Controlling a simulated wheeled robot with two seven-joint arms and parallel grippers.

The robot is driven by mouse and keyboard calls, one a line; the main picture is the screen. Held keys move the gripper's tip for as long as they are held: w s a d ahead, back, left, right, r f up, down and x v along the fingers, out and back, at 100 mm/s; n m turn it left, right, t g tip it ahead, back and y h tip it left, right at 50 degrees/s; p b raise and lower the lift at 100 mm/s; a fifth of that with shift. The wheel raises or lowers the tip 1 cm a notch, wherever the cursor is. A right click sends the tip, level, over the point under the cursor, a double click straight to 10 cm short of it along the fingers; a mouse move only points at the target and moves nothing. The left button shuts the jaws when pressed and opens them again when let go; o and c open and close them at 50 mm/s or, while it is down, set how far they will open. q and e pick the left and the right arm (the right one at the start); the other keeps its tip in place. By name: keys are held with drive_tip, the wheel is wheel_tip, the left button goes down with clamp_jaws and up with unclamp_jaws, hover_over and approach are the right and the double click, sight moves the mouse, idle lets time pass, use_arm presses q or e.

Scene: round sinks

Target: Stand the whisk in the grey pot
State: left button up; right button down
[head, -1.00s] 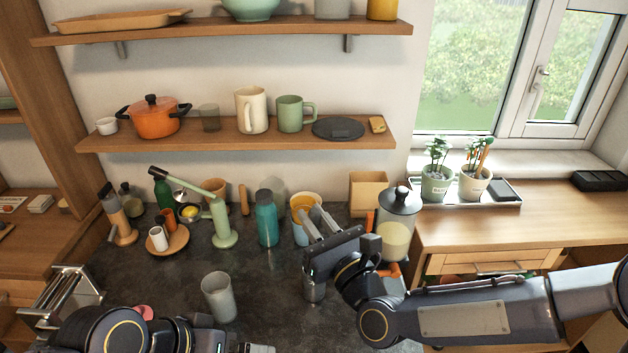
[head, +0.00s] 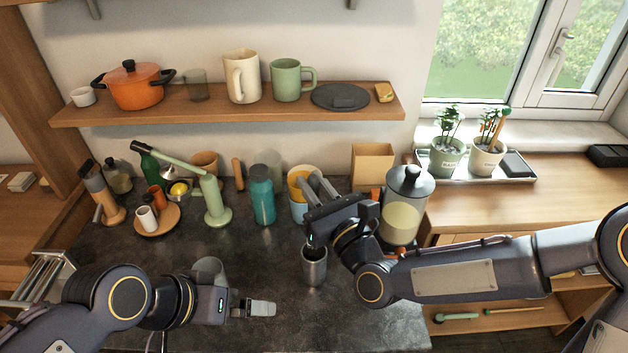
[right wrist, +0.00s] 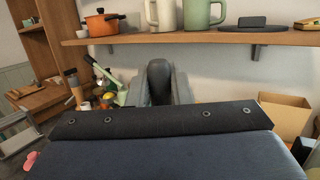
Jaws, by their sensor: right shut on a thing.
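My right gripper (head: 322,188) is in the middle of the head view, over the counter. It is shut on the whisk, whose dark rounded handle (right wrist: 158,80) shows between the fingers in the right wrist view. The rest of the whisk is mostly hidden by the gripper. A grey metallic pot (head: 314,270) stands upright on the counter just below this gripper. Something dark shows at its mouth, but I cannot tell how far the whisk reaches in. My left gripper (head: 262,308) is low in the head view, left of the pot, and its jaw opening is unclear.
A grey cup (head: 209,266) stands partly hidden behind my left arm. A teal bottle (head: 262,197), a blue container (head: 299,207) and a lidded jar (head: 405,208) stand behind and beside the right gripper. The dark counter (head: 255,260) is clear between the grey cup and pot.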

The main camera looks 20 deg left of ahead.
wheel_tip(320, 180, down, 2)
drive_tip(key=shift+f+b, duration=0.2)
drive_tip(key=shift+b, duration=0.3)
wheel_tip(320, 180, down, 6)
drive_tip(key=b, duration=0.7)
drive_tip(key=shift+r, duration=0.15)
drive_tip(key=shift+f+b, duration=1.3)
drive_tip(key=shift+b, duration=0.4)
idle(0.4)
drive_tip(key=c, duration=1.2)
unclamp_jaws()
drive_tip(key=shift+c, duration=0.2)
